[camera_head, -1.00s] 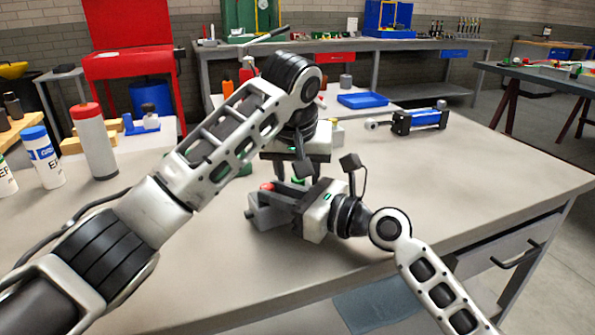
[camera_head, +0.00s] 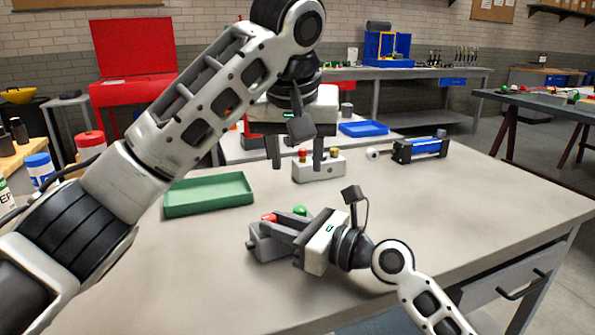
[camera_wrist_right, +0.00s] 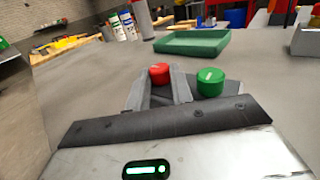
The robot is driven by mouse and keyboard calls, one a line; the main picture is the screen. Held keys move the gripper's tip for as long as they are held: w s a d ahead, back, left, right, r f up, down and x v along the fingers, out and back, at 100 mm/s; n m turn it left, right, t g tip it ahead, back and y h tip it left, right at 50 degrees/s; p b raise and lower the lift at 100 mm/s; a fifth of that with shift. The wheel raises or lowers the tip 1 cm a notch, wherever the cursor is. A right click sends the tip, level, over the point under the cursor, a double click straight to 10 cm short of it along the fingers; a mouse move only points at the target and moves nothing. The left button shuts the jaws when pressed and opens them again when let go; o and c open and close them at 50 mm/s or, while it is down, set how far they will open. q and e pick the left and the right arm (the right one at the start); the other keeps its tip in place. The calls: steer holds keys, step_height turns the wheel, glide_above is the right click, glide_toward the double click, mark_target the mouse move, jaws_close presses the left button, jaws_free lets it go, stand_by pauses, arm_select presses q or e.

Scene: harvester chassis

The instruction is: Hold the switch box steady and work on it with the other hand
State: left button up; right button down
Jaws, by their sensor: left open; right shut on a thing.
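The switch box (camera_head: 263,248) is a grey box with a red button and a green button (camera_head: 300,211) on top. It rests on the near part of the table, and its buttons also show in the right wrist view (camera_wrist_right: 210,83). My right gripper (camera_head: 280,229) comes in from the right, low over the table, and is shut on the switch box; its fingers hide part of the box. My left gripper (camera_head: 296,154) is open and empty, pointing down, raised above and behind the switch box and clear of it.
An empty green tray (camera_head: 208,210) lies left of the switch box. A pale box with red and yellow knobs (camera_head: 320,171) stands behind my left gripper. A blue-and-black cylinder (camera_head: 420,150) and a blue tray (camera_head: 363,129) lie farther back. The table's right side is clear.

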stand_by(0.4)
steer(key=c, duration=1.1)
jaws_free()
steer(key=shift+c, duration=0.2)
steer(key=shift+d, duration=0.1)
